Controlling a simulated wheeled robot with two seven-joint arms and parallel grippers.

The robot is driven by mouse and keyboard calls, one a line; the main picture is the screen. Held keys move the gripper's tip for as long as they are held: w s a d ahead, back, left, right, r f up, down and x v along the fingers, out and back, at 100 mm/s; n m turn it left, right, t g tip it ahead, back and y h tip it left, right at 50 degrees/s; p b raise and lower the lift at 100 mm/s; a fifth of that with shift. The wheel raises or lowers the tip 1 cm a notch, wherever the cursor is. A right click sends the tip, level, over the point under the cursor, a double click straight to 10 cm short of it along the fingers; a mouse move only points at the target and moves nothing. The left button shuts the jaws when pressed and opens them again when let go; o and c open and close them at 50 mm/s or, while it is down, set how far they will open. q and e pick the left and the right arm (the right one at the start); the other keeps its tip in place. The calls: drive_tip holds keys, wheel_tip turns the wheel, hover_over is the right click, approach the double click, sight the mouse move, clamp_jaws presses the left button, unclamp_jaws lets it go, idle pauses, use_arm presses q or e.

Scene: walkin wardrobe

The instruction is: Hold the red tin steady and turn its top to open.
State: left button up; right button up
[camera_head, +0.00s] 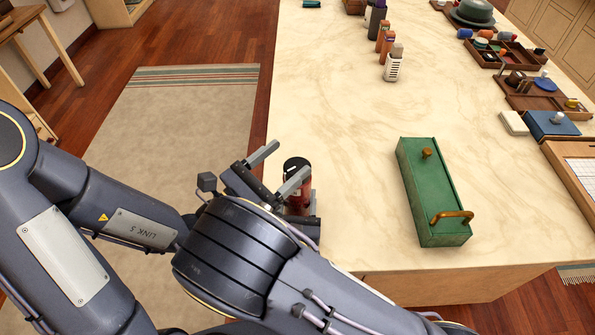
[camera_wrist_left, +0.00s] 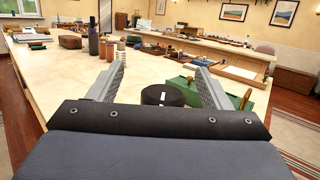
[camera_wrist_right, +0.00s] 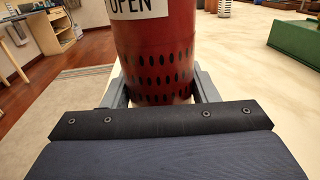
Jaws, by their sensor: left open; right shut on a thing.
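The red tin (camera_head: 297,199) stands upright at the left edge of the pale counter, with a black top (camera_head: 295,163). In the right wrist view the red tin (camera_wrist_right: 157,50) shows a white label reading "OPEN" and rows of dark holes lower down. My right gripper (camera_wrist_right: 162,92) is shut on its lower body; the left arm mostly hides this gripper in the head view. My left gripper (camera_head: 277,168) is open by the tin's top. In the left wrist view the black top (camera_wrist_left: 162,95), with a white mark, shows between the spread fingers, apart from both.
A green box (camera_head: 425,190) with a brass knob and handle lies to the right on the counter (camera_head: 340,130). Several bottles (camera_head: 385,38) stand farther back. Trays (camera_head: 530,97) and a blue box (camera_head: 552,124) line the right edge. The counter between tin and bottles is clear.

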use_arm(q)
drive_tip(key=w+a+f+m+g+h, duration=0.3)
drive_tip(key=a+m+g, duration=0.55)
drive_tip(key=g, duration=0.65)
drive_tip(key=shift+m, duration=0.55)
drive_tip(key=d, duration=0.4)
drive_tip(key=s+d, duration=0.1)
drive_tip(key=d, duration=0.7)
drive_tip(key=shift+s+d+f, duration=0.2)
drive_tip(key=shift+s+d, duration=0.1)
drive_tip(key=shift+d, duration=0.1)
drive_tip(key=shift+c, duration=0.4)
drive_tip(key=c, duration=0.9)
